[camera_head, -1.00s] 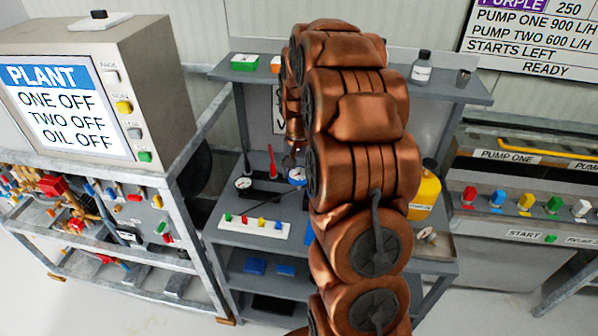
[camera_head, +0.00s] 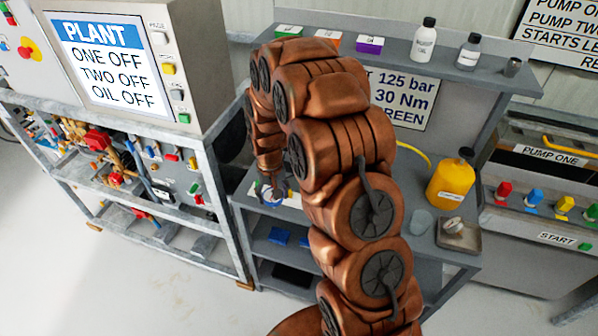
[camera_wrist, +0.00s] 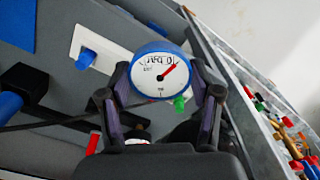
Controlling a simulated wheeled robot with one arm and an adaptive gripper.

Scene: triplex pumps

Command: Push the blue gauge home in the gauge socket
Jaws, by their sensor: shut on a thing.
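The blue gauge (camera_wrist: 160,78), with a white dial and red needle, is held between the two fingers of my gripper (camera_wrist: 162,90) in the wrist view. The fingers close on it from both sides, and its dial faces the camera. In the head view my gripper (camera_head: 270,186) hangs over the left end of the grey bench, with the gauge (camera_head: 269,198) at its tip. I cannot make out the gauge socket in either view.
A white strip (camera_wrist: 92,50) with a blue peg lies near the gauge. The plant rack (camera_head: 170,205) with valves and pipes stands left of the bench. A yellow bottle (camera_head: 451,180) stands at the bench's right. Pale floor is clear in front.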

